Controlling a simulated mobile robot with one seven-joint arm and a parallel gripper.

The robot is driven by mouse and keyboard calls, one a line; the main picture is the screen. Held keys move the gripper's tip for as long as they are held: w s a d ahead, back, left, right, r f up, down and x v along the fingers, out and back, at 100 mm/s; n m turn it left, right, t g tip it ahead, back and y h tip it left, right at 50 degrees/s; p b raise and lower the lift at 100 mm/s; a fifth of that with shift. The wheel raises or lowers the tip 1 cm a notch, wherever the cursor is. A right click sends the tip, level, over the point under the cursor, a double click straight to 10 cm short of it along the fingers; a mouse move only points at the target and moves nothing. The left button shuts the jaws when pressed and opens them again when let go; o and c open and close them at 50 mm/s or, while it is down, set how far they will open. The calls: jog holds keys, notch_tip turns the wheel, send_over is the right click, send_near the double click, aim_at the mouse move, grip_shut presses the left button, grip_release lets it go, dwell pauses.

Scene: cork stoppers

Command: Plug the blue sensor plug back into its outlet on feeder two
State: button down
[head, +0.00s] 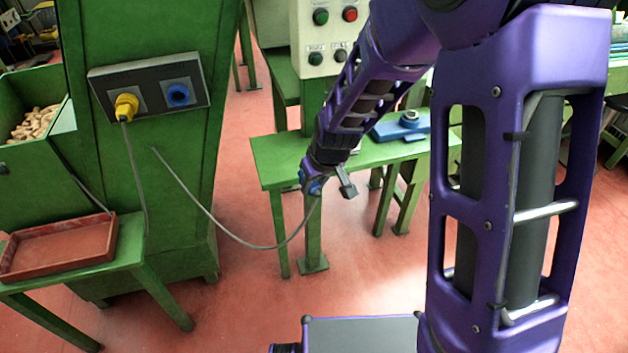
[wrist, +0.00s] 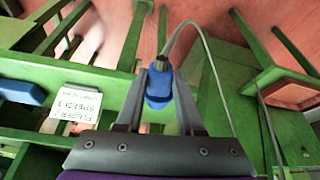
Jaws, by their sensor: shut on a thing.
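My gripper (head: 324,184) is shut on the blue plug (head: 315,187) in mid-air, in front of the green bench. The wrist view shows the blue plug (wrist: 158,88) between the two fingers (wrist: 159,78), its dark cable end pointing away from my palm. A grey cable (head: 217,226) sags from the plug to the green feeder cabinet. The blue round outlet (head: 178,94) is bare, on the right of the dark panel (head: 147,73) on the cabinet. My gripper is right of and apart from it. A yellow plug (head: 126,106) sits in the left socket.
A red-brown tray (head: 57,248) lies on a low green table at left. A bin of corks (head: 38,122) stands beside the cabinet. Behind my gripper is a green bench (head: 275,160) with a blue device (head: 400,128). The wrist view shows a printed white card (wrist: 75,104). Floor between cabinet and bench is clear.

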jog(key=s+d+m+h+p, duration=0.1)
jog(key=d+m, duration=0.1)
jog(key=d, duration=0.4)
jog(key=s+d+m+h+p, duration=0.1)
jog(key=s+d+m, duration=0.1)
jog(key=d, duration=0.5)
jog(key=shift+s+f+m+p, duration=0.15)
jog(key=shift+s+m+p, duration=0.2)
jog(key=shift+m, duration=0.25)
jog(key=shift+a, duration=0.15)
